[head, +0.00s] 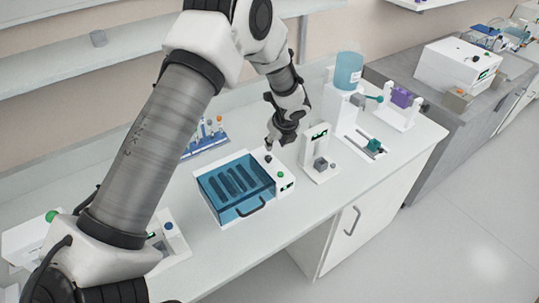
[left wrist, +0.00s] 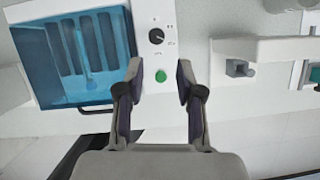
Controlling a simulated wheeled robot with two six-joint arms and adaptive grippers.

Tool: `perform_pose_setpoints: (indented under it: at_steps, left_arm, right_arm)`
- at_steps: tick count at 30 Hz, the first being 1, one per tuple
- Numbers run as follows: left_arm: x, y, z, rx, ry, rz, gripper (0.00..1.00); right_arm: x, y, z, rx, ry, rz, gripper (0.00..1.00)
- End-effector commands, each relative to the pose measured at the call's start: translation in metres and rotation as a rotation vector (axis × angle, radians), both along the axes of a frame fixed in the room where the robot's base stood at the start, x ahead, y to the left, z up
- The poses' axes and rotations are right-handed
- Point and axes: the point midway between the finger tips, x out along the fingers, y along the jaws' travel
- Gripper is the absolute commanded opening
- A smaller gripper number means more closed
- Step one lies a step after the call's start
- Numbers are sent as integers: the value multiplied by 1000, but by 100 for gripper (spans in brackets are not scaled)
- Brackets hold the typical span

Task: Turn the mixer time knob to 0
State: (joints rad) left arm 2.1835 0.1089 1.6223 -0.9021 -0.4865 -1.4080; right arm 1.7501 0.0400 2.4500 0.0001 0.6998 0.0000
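The mixer has a clear blue lid (head: 232,187) and a white control panel (head: 285,187). In the left wrist view its black round knob (left wrist: 156,36) has a small light pointer mark, with tiny dial marks around it too small to read. A green button (left wrist: 161,76) sits below the knob. In the head view, my left gripper (head: 272,144) is above the back end of the panel. In the left wrist view, my left gripper (left wrist: 160,72) is open and empty, its fingers either side of the button in the picture, with the knob beyond the tips. My right gripper is not in view.
A white device with a small display (head: 318,140) stands just right of the mixer. A tube rack (head: 205,138) is behind it. A stand with a blue bottle (head: 348,72) and a purple item (head: 401,97) are farther right. The bench front edge has free room.

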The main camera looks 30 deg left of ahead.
Motion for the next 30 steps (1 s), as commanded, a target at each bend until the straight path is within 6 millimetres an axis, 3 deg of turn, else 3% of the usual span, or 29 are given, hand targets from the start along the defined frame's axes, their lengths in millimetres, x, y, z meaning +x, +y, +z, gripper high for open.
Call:
perform_pose_setpoints:
  at_steps: [15,25,27,30]
  left_arm:
    - [-20,-35,100,1,-2,-2,37]
    - [-22,-38,109,0,0,0,37]
    - [-22,-38,109,1,2,-6,51]
    - [-15,-37,109,40,0,-142,51]
  right_arm:
    - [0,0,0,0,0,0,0]
    - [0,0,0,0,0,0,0]
    - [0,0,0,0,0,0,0]
    - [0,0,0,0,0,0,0]
